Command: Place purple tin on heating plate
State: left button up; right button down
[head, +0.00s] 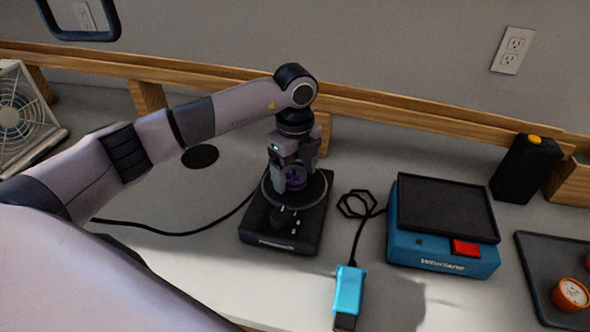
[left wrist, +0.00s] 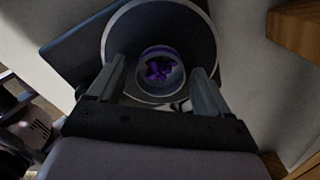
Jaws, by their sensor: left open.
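The purple tin (head: 296,178) sits on the round dark top of the heating plate (head: 268,226). In the left wrist view, the tin (left wrist: 158,70) is seen from above as a pale ring with purple inside, within the light-rimmed disc of the heating plate (left wrist: 199,38). My left gripper (head: 294,172) points down over the plate. In the left wrist view its fingers (left wrist: 158,84) are open, one on each side of the tin, with gaps between them and the tin. The fingers partly hide the tin in the head view. My right gripper is not in view.
A blue device (head: 440,262) with a black top and red switch stands to the right. A blue handheld tool (head: 348,290) lies in front. A dark tray (head: 550,262) holds orange tins (head: 570,294). A black box (head: 524,168) stands behind. A wooden rail (head: 400,108) runs along the back.

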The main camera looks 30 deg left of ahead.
aim_at(295, 173)
pick_arm(q)
notch_tip(295, 173, up, 12)
jog(key=shift+r, duration=0.2)
dwell(0.7)
